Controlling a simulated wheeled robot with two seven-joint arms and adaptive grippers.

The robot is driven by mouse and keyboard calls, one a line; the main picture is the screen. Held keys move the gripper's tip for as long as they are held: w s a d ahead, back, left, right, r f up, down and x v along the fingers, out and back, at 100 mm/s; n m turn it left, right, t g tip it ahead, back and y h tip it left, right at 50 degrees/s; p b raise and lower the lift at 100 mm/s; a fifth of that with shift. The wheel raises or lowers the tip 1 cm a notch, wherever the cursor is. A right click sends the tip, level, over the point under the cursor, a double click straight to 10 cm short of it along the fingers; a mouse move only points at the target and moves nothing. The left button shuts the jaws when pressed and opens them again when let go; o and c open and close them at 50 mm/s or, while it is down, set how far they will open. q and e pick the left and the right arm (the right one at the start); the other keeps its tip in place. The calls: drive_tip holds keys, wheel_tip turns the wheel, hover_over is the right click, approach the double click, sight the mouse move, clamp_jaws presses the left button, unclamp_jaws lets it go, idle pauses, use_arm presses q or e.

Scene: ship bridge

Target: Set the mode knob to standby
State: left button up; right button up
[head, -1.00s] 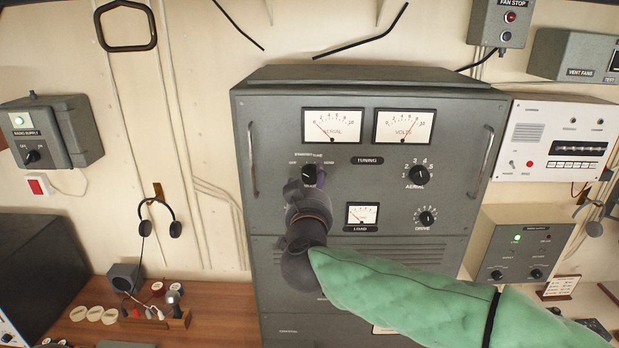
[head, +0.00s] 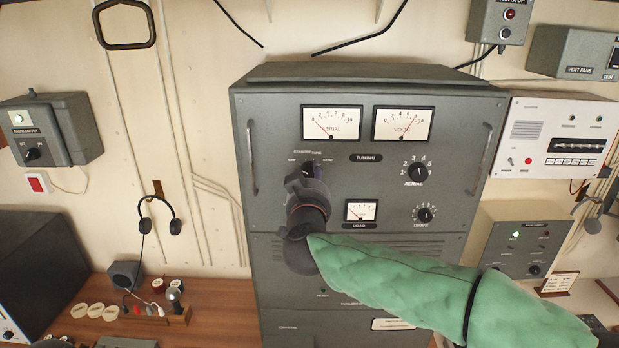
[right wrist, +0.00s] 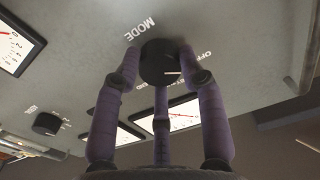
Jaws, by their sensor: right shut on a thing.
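The black mode knob (right wrist: 160,63) sits on the grey cabinet (head: 262,190), with the word MODE beside it. In the right wrist view its white mark points right, between the OFF label and the lettering below it that is partly hidden; I cannot tell whether it lines up with a label. My right gripper (right wrist: 160,78) has its purple fingers around the knob, shut on it. My left gripper is not in view.
Two large meters (head: 367,123) sit above the knob. The aerial knob (head: 418,171), drive knob (head: 425,215) and small load meter (head: 361,211) are to its right. Handles stand out at both cabinet sides. A wooden desk (head: 215,300) with small items is at lower left.

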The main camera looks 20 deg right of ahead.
drive_tip(key=shift+m, duration=0.3)
drive_tip(key=m+b, duration=0.1)
drive_tip(key=m, duration=0.2)
drive_tip(key=shift+f, duration=0.1)
drive_tip(key=shift+m+b, duration=0.75)
drive_tip(key=shift+m, duration=1.25)
drive_tip(key=o, duration=1.2)
drive_tip(key=shift+c, duration=0.2)
drive_tip(key=v, duration=1.2)
